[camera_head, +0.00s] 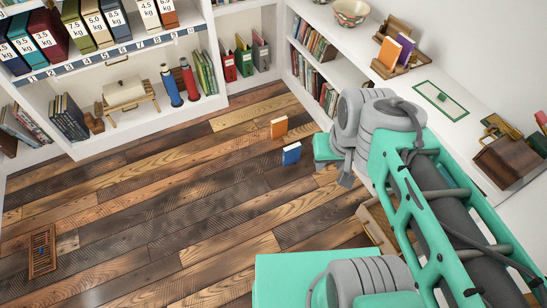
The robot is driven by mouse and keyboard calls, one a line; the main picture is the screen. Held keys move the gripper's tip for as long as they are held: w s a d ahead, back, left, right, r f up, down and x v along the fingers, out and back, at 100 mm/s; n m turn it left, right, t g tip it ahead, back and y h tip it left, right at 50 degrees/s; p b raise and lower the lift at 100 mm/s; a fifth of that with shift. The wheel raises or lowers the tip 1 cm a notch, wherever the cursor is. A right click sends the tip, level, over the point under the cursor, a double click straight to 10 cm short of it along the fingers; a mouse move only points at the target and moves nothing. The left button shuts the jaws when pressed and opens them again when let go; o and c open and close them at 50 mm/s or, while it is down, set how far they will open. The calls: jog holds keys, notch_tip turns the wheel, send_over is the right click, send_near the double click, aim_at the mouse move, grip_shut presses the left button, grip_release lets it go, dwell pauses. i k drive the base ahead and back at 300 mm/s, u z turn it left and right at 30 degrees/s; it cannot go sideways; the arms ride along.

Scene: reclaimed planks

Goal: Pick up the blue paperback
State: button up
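The blue paperback (292,154) stands upright on the plank floor, right of the picture's middle. Its blue face is towards me and its pale page edges show along the top. My gripper (346,178) is partly in view at the end of my green and grey arm, to the right of the blue paperback and apart from it. Only a small grey part of it shows below the wrist. The arm hides the rest, so I cannot tell whether it is open or shut.
An orange book (279,128) stands on the floor just behind the blue one. A wooden abacus-like frame (42,251) lies at the lower left. White shelves (140,118) with books and binders line the back. A white counter (395,85) runs along the right. The middle floor is clear.

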aim_at(292, 154)
jog(key=u, duration=0.3)
jog(key=i, duration=0.75)
jog(key=u, duration=0.45)
jog(key=i, duration=1.45)
jog(key=z, duration=0.15)
